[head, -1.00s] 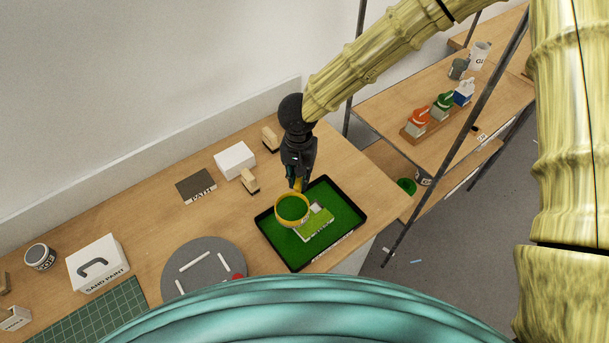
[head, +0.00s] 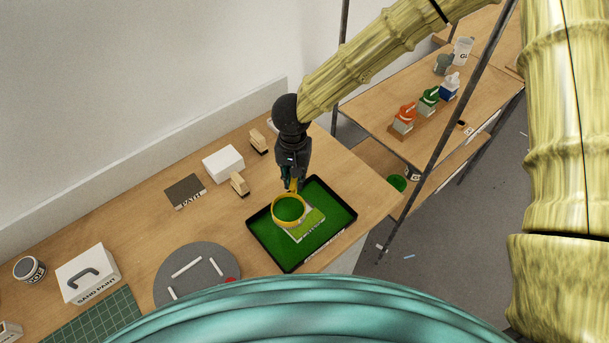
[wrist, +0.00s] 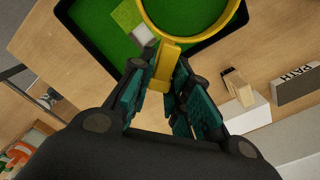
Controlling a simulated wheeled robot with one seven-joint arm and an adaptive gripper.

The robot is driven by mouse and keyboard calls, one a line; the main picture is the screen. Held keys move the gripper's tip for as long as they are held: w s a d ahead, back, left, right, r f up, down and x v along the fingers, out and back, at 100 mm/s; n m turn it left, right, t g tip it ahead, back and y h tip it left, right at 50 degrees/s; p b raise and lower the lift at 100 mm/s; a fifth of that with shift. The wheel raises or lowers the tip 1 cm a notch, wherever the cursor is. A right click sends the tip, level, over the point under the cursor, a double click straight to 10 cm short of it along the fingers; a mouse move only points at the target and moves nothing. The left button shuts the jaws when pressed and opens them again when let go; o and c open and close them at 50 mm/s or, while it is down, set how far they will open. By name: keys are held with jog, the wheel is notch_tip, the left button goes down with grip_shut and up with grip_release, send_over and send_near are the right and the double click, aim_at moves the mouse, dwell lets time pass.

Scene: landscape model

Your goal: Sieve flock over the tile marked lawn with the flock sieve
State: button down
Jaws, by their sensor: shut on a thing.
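The yellow ring-shaped flock sieve (head: 290,225) is held by its handle (wrist: 165,68) in my gripper (head: 291,187). In the wrist view my gripper (wrist: 155,85) is shut on that handle. The sieve is above the dark tray; its inside looks green in the head view. A light green tile (head: 312,221) with a white front edge sits in the tray. The sieve ring covers its left and back part in the head view. In the wrist view the tile (wrist: 127,15) shows beside the ring, with a pale bare patch. The tile's lettering is too small to read.
The black-rimmed tray (head: 268,246) has a green floor. A PATH tile (head: 186,190), a white box (head: 223,163) and wooden blocks (head: 239,184) stand left and behind. A grey turntable (head: 198,272) is at front left. A shelf with bottles (head: 429,97) stands right.

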jog(key=shift+d+r, duration=0.15)
jog(key=shift+r, duration=0.6)
jog(key=shift+d+r, duration=0.15)
jog(key=shift+r, duration=0.6)
dwell(1.7)
